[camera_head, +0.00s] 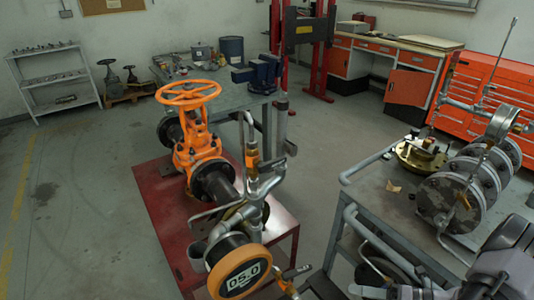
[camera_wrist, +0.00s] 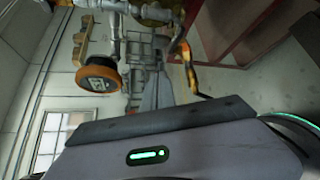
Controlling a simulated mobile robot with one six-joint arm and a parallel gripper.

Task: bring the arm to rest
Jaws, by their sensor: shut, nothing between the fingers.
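My arm (camera_head: 505,272) reaches in from the lower right corner of the head view. My gripper (camera_head: 362,291) is at the bottom edge there, partly cut off, shut and empty. It is right of the orange digital gauge (camera_head: 240,274) and apart from the orange gate valve (camera_head: 198,150) with its orange handwheel (camera_head: 188,92). The valve and its pipe stand on a red bench (camera_head: 152,195). In the wrist view the gauge (camera_wrist: 98,82) appears upside down, beyond a pale body with a green light that fills the lower part; the fingertips are not clear there.
A grey cart (camera_head: 385,205) with stacked flanges (camera_head: 445,200) and pipework stands right, close to my arm. A workbench (camera_head: 215,90) with a blue vise, a red post frame and orange cabinets (camera_head: 480,85) are behind. The floor (camera_head: 70,190) at left is clear.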

